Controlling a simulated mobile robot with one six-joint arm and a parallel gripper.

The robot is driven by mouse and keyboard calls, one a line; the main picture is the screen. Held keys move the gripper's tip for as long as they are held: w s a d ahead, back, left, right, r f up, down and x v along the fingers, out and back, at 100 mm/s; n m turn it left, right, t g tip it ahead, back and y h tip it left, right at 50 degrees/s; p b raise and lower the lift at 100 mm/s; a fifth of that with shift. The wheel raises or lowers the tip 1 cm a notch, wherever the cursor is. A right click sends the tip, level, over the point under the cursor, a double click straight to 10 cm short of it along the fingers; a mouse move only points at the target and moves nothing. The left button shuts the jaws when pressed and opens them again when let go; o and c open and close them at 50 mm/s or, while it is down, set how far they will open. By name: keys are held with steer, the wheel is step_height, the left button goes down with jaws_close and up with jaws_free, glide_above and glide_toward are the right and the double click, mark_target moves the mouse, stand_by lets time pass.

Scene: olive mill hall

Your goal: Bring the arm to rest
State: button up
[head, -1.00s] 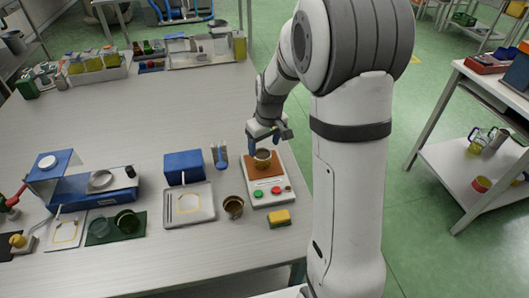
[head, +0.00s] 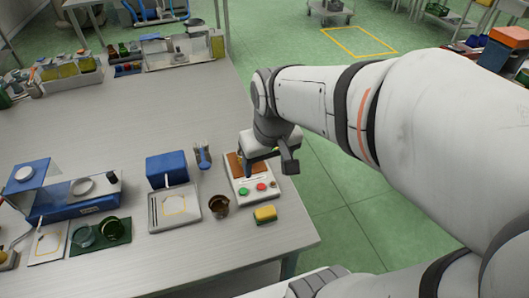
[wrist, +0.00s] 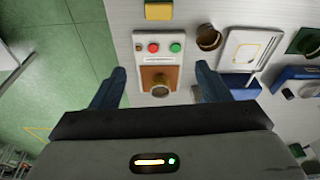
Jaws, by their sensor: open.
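My gripper (head: 268,163) is open and empty in the head view, over the right side of the table and above a white device (head: 254,193) with a green and a red button. In the wrist view the two blue fingers of my gripper (wrist: 160,76) are spread wide. Between them, farther down, a round cup (wrist: 160,88) sits on the device's orange-brown plate (wrist: 146,73). The cup is apart from both fingers. In the head view the gripper hides the cup. My arm reaches in from the right.
On the table (head: 120,150) near the device stand a brown cup (head: 219,205), a yellow sponge (head: 265,214), a tray (head: 175,207) and a blue box (head: 167,169). A blue-and-white machine (head: 78,200) is at left. Green floor lies open to the right.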

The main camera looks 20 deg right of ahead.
steer(key=shift+m, duration=0.4)
steer(key=s, duration=0.4)
steer(key=shift+s+d+f, duration=0.15)
steer(key=shift+d+f, duration=0.1)
